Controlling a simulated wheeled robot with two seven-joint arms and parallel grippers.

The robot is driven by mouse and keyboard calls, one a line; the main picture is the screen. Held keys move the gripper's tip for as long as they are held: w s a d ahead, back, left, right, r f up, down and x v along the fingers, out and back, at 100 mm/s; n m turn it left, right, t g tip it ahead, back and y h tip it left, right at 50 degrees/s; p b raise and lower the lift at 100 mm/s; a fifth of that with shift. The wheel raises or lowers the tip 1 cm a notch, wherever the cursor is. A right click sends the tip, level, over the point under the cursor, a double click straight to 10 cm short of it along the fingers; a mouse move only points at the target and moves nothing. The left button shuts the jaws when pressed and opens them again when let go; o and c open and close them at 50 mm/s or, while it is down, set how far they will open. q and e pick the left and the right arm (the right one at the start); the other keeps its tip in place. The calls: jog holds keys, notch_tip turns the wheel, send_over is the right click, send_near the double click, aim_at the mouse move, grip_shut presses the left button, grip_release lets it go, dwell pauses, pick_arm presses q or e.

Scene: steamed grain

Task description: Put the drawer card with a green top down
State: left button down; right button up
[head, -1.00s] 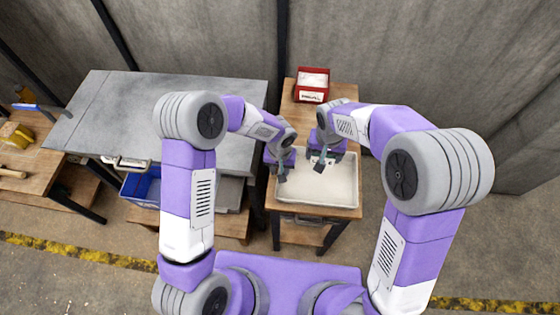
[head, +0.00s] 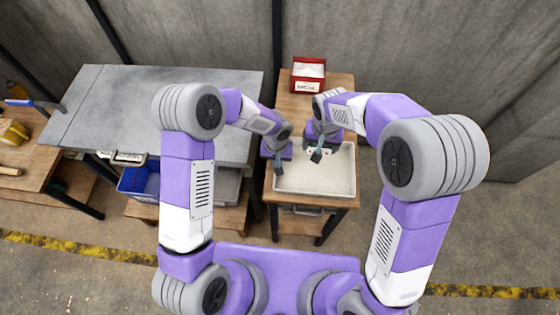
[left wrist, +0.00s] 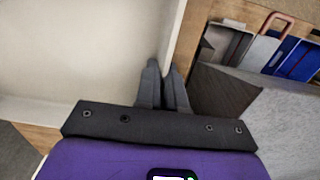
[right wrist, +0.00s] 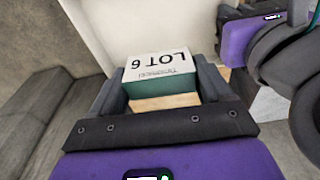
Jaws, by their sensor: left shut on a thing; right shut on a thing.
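A white tray (head: 335,185) sits on the small wooden table (head: 270,202). My left gripper (head: 278,170) is at the tray's left wall; in the left wrist view its two fingers (left wrist: 164,75) are close together on that wall (left wrist: 172,40). My right gripper (head: 316,155) is above the back part of the tray.
A red box (head: 308,74) with a white label stands behind the tray. A grey-topped bench (head: 150,105) is to the left, with a blue bin (head: 140,183) below it. A wall is close behind and to the right.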

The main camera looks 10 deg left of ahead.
aim_at(314, 168)
notch_tip(314, 168, down, 12)
jog(key=shift+d+f, duration=0.1)
dwell(0.5)
jog(key=shift+f, duration=0.1)
jog(key=o, duration=1)
notch_tip(314, 168, up, 12)
jog(key=s, duration=0.1)
jog(key=shift+s, duration=0.3)
